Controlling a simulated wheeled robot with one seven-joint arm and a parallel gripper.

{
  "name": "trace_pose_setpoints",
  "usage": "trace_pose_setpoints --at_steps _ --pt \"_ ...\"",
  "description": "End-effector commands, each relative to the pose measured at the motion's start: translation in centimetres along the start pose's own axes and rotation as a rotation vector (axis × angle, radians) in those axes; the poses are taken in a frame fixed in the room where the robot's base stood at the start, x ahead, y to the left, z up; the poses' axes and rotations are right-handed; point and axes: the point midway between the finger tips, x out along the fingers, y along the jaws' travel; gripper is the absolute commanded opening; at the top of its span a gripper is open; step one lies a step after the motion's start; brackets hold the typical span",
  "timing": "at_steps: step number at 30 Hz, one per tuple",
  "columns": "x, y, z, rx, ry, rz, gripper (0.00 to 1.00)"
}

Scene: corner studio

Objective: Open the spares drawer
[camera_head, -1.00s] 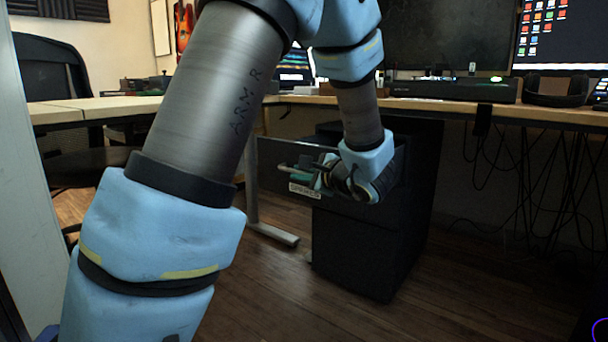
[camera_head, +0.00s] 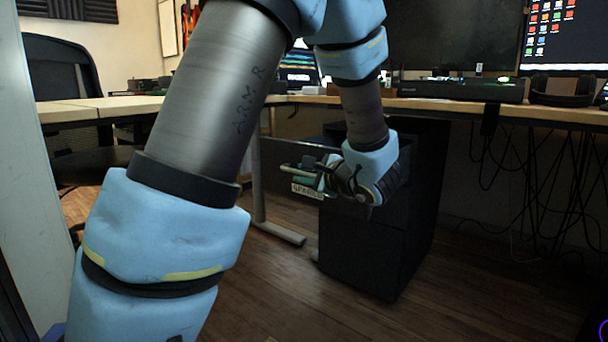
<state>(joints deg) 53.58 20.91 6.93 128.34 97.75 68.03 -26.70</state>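The spares drawer (camera_head: 285,158) is the dark top drawer of a black cabinet (camera_head: 365,245) under the desk. Its front stands out from the cabinet, reaching left past the cabinet's side, so it is part open. A pale label (camera_head: 307,191) reading "SPARES" is on the front. The bar handle (camera_head: 290,167) sits just above the label. My gripper (camera_head: 318,177), with teal fingers, is at the handle and appears closed around it. The fingers are small and dark here, and my wrist hides the right part of the drawer front.
A desk (camera_head: 450,106) with monitors runs above the cabinet. Cables (camera_head: 530,185) hang under it at right. A metal desk leg (camera_head: 260,200) with a foot stands left of the cabinet. A black chair (camera_head: 60,85) is at far left. The wooden floor (camera_head: 300,290) before the cabinet is clear.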

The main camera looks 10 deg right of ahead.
Motion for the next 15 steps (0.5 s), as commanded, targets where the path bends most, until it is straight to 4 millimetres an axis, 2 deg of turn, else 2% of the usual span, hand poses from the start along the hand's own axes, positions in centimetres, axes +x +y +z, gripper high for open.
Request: trace_pose_setpoints --at_steps 5,15 --pt "-0.9 -0.2 0.1 0.0 0.001 -0.001 0.26" --pt "-7.3 -0.3 0.1 0.002 0.004 -0.002 0.26"
